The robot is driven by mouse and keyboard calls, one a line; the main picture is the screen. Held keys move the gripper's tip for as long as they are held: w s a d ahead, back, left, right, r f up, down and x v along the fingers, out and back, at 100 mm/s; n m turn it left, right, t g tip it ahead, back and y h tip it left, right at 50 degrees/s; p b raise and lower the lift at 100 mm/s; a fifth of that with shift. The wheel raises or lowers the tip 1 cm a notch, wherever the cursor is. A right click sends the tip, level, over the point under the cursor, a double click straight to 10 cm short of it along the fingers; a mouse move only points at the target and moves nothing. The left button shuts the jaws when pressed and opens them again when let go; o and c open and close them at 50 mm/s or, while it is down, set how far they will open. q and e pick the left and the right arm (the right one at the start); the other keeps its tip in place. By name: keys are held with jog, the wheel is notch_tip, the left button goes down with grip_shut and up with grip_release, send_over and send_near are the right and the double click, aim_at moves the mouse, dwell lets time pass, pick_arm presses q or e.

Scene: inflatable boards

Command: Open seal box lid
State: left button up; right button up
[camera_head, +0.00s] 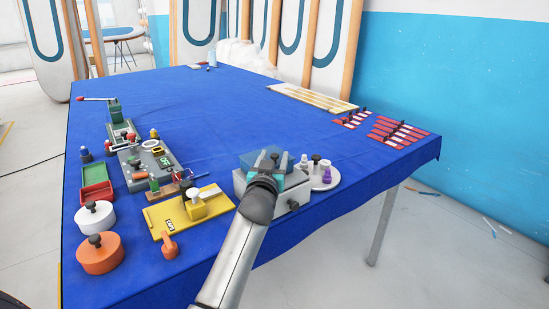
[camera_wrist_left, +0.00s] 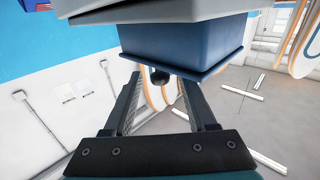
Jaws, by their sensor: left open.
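The seal box (camera_head: 240,186) is a grey box with a blue lid (camera_head: 250,160) at the table's front edge. The blue lid also fills the upper middle of the left wrist view (camera_wrist_left: 180,42), where a small black knob (camera_wrist_left: 159,76) stands out from it. My left gripper (camera_head: 268,160) is over the lid, and its arm hides part of the box front. In the wrist view its fingers are open, one on each side of the knob; I see no contact. The lid looks seated on the box. My right gripper is not in view.
A round white tray with small pieces (camera_head: 325,180) stands close right of the box. A yellow fixture (camera_head: 160,220) and white and orange round containers (camera_head: 100,255) lie left. Red-white strips (camera_head: 400,130) lie at the right. The blue table's (camera_head: 235,110) middle is clear.

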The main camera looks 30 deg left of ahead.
pick_arm(q)
jog(key=shift+w+a, duration=0.25)
jog(key=shift+w, duration=0.4)
grip_shut()
dwell(1.1)
